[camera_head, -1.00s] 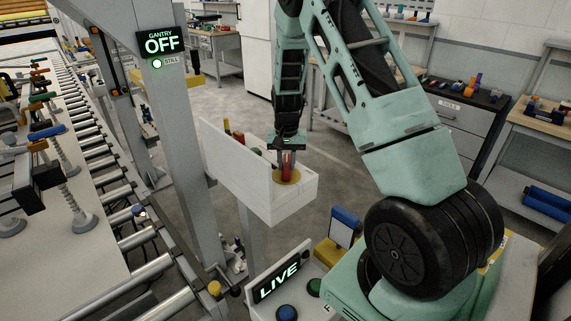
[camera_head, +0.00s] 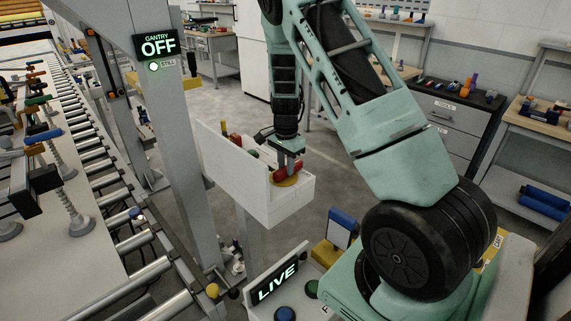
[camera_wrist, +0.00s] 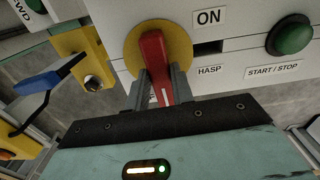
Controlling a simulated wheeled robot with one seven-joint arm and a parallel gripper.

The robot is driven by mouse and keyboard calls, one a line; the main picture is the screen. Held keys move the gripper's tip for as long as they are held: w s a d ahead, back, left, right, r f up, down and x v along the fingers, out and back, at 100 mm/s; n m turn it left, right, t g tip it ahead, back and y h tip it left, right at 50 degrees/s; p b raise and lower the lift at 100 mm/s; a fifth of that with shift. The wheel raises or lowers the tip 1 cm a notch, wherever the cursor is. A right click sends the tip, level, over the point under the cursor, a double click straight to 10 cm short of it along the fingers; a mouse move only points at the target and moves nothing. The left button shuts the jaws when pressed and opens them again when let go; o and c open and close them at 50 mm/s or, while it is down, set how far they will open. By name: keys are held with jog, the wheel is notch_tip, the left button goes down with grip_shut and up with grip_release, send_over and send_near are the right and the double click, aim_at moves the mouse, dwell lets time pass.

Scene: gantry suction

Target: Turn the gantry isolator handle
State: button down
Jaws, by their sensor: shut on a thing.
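The isolator handle (camera_wrist: 153,52) is a red lever on a round yellow plate (camera_wrist: 181,35), mounted on a white box (camera_head: 283,208). In the head view the red handle (camera_head: 280,173) shows partly behind my gripper (camera_head: 289,163). In the wrist view my gripper (camera_wrist: 158,88) has a finger on each side of the red lever and is shut on it. An "ON" label (camera_wrist: 208,17) and a dark slot marked "HASP" (camera_wrist: 208,48) are right of the plate. The sign (camera_head: 159,46) on the post reads "GANTRY OFF", with a lit lamp marked "STILL".
A green START/STOP button (camera_wrist: 290,38) is right of the handle. A lit "LIVE" sign (camera_head: 277,281) stands on a console with blue and green buttons. A grey post (camera_head: 182,130) and roller conveyor (camera_head: 138,242) are left. Open floor lies behind the box.

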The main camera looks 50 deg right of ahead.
jog(key=shift+m, duration=0.3)
jog(key=c, duration=1.2)
grip_release()
notch_tip(320, 180, up, 18)
jog(key=b, duration=0.3)
jog(key=shift+f, duration=0.25)
